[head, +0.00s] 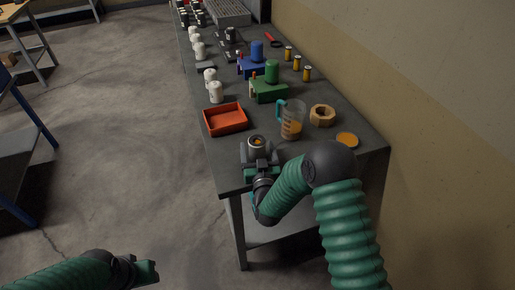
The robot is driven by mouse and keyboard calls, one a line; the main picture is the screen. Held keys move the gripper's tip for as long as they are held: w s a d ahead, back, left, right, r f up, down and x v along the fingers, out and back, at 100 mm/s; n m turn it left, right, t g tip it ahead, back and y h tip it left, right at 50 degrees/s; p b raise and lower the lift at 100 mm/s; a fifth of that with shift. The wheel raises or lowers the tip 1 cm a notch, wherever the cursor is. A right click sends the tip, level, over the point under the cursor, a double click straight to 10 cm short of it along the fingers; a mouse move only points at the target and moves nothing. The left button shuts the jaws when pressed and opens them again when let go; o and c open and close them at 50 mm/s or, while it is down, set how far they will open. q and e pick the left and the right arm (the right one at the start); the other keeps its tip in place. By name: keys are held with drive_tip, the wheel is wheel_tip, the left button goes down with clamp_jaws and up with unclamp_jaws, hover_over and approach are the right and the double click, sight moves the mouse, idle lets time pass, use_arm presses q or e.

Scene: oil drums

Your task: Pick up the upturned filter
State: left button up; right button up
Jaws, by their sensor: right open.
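The upturned filter (258,142) looks like a pale round cup with a dark rim and something orange inside. It stands near the front left of the grey workbench (228,166), close to the red tray. My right gripper (260,155) is open right at the near side of this filter. I cannot tell whether its fingers touch the filter. My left gripper (147,272) is low at the bottom left, away from the bench. Its jaw gap does not show clearly.
A red tray (226,120) lies beyond the filter. A measuring jug (292,120), a wooden hexagonal ring (322,115) and an orange-topped disc (347,140) stand to the right. White filters (216,92) line the left edge. Green (269,88) and blue (254,64) fixtures stand farther back.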

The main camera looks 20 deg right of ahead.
sight(256, 149)
drive_tip(key=shift+a, duration=0.2)
drive_tip(key=c, duration=0.6)
drive_tip(key=shift+d, duration=0.1)
clamp_jaws()
drive_tip(key=shift+w+r, duration=0.1)
drive_tip(key=shift+r, duration=0.1)
drive_tip(key=shift+r, duration=1.7)
drive_tip(key=shift+s+a, duration=0.55)
drive_tip(key=shift+s, duration=0.25)
drive_tip(key=s+a+r+b, duration=0.1)
drive_tip(key=s+a, duration=0.7)
drive_tip(key=s, duration=0.3)
drive_tip(key=shift+s+r, duration=0.15)
drive_tip(key=shift+s, duration=0.2)
